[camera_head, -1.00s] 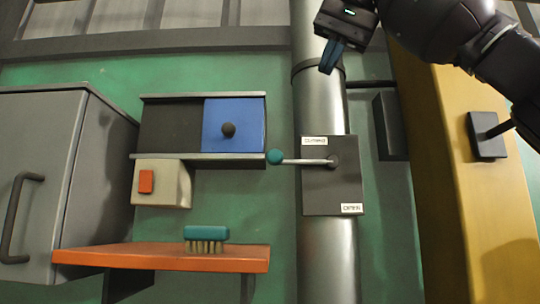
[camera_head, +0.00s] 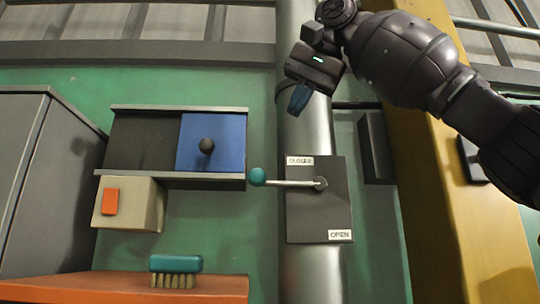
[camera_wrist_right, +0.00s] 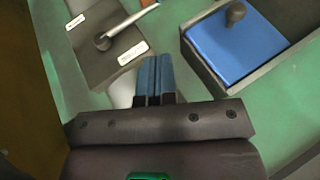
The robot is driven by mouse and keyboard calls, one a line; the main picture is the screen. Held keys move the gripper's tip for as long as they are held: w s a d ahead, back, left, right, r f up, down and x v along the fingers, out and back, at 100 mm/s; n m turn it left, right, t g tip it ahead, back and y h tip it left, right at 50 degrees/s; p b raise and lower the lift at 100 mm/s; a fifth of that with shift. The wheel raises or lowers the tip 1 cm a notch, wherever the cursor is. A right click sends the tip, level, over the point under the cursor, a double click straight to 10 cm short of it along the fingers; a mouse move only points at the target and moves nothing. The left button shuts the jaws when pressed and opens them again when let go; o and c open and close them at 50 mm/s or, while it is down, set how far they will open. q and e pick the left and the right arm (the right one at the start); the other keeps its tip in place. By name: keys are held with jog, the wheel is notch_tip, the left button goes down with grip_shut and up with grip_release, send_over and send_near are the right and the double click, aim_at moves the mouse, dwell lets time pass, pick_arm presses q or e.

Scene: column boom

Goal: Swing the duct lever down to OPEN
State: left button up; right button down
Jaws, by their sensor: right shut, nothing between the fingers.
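The duct lever (camera_head: 290,183) is a light metal rod with a teal ball knob (camera_head: 257,176) at its left end. It lies nearly level, pivoting on a dark plate (camera_head: 318,215) fixed to the round duct (camera_head: 310,270). The plate has a CLOSED label at its upper left and an OPEN label (camera_head: 340,235) at its lower right. My right gripper (camera_head: 299,100) is shut and empty, above and apart from the lever. In the right wrist view its blue fingers (camera_wrist_right: 155,75) are together, with the plate (camera_wrist_right: 90,55) beyond them; the knob is out of that frame. My left gripper is not in view.
A shelf unit with a blue sliding panel (camera_head: 225,142) stands left of the lever. Below are a beige box with an orange switch (camera_head: 111,202) and a teal brush (camera_head: 175,270) on an orange shelf (camera_head: 215,288). A yellow column (camera_head: 440,215) rises at right.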

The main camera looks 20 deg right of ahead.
jog(key=w+a+f, duration=0.2)
jog(key=a+f, duration=0.2)
jog(key=f, duration=0.5)
jog(key=shift+w, duration=0.4)
jog(key=shift+f, duration=0.1)
jog(key=shift+s, duration=0.1)
